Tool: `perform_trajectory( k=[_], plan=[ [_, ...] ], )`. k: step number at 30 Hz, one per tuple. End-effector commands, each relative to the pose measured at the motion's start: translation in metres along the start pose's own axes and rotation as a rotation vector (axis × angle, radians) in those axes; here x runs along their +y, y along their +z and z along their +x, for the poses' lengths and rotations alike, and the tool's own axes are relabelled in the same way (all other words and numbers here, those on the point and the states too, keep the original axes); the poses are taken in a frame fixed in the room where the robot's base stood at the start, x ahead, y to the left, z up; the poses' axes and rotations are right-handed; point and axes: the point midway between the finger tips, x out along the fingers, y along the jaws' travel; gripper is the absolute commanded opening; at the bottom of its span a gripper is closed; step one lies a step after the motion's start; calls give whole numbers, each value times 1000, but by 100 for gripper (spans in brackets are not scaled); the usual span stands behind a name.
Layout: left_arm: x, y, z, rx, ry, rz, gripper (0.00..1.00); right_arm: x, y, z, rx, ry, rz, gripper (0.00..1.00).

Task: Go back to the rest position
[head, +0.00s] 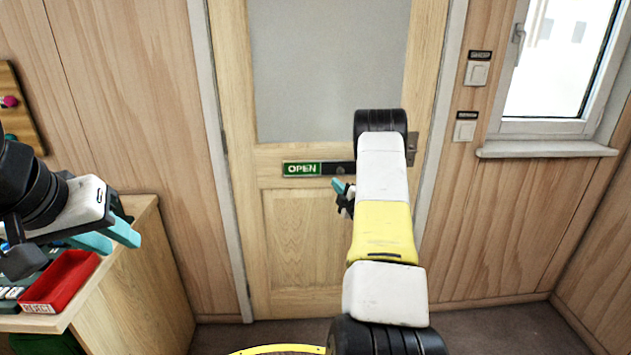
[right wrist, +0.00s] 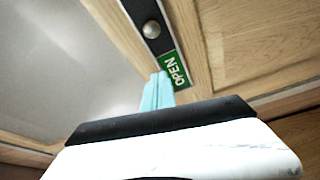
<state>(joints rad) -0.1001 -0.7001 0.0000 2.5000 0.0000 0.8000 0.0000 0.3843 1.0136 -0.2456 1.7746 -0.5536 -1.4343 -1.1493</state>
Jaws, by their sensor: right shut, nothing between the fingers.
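A wooden door (head: 292,235) with a frosted pane stands in front of me. On it is a sliding sign showing a green OPEN panel (head: 301,169) beside a dark plate with a round knob. My right gripper (head: 338,185) is shut and empty in front of the door, just right of and below the sign, partly hidden by my right arm. In the right wrist view its teal fingers (right wrist: 158,88) are together, close to the OPEN panel (right wrist: 174,71); I cannot tell if they touch it. My left gripper (head: 122,246) is open and empty beside the desk at left.
The wooden desk (head: 140,270) at left bears a red REJECT tray (head: 60,282) below my left gripper. A holdboard (head: 18,105) hangs on the left wall. Two labelled switches (head: 477,74) and a window sill (head: 545,149) are at right. The floor at right is clear.

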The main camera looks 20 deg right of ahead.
Motion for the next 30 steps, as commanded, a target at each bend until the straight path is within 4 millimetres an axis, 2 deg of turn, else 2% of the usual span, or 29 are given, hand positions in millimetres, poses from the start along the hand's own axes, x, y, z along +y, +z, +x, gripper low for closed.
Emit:
perform_trajectory(
  k=[10,14,17,19,23,26,30],
  plan=[
    [0,0,0,0,0,0,29,0,0,1,0,0,0,0],
    [0,0,0,0,0,0,29,14,-4,6,-15,-11,21,0],
    [0,0,0,0,0,0,29,42,-13,15,-56,-43,77,0],
    [0,0,0,0,0,0,29,69,-23,20,-98,-76,141,0],
    [0,0,0,0,0,0,29,116,-49,17,-190,-150,292,0],
    [0,0,0,0,0,0,29,148,-74,4,-259,-205,419,0],
    [0,0,0,0,0,0,29,182,-114,-31,-349,-287,602,0]
  ],
)
